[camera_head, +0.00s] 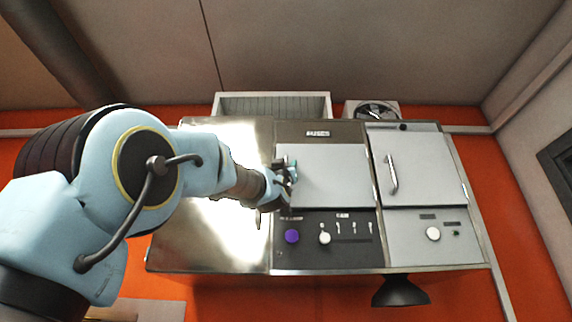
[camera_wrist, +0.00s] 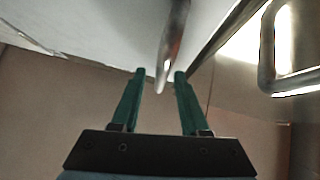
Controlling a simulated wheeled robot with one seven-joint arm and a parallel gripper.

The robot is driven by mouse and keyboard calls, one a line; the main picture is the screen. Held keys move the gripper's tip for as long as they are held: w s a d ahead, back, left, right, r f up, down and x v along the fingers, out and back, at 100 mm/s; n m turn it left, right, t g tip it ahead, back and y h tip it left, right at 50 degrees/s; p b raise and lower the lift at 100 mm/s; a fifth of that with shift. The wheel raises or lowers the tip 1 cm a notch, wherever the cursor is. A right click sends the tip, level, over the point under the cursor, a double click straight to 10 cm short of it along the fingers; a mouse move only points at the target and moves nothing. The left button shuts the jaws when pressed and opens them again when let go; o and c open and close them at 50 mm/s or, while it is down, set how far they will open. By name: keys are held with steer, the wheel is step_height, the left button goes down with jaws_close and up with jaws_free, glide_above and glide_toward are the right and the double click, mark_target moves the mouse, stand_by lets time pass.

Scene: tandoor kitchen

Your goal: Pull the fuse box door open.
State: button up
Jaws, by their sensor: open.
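The fuse box door (camera_head: 330,178) is a pale grey panel under the "FUSES" label (camera_head: 317,133) in the head view. It looks closed or nearly so. My gripper (camera_head: 288,172) is at the door's left edge and hides its handle there. In the wrist view my gripper (camera_wrist: 159,74) has its two green fingers apart. A metal handle bar (camera_wrist: 173,45) comes down between the fingertips, with a gap to each finger. The pale door (camera_wrist: 90,25) fills the upper left of the wrist view.
Right of the door is a second grey door (camera_head: 425,170) with a vertical handle (camera_head: 391,174). Below are a purple knob (camera_head: 292,236), a white knob (camera_head: 324,238) and several switches. A shiny steel panel (camera_head: 225,235) lies left. A dark lamp-like shape (camera_head: 400,291) hangs underneath.

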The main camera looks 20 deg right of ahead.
steer(key=shift+w+d+r, duration=0.1)
jaws_close()
stand_by(0.4)
stand_by(1.1)
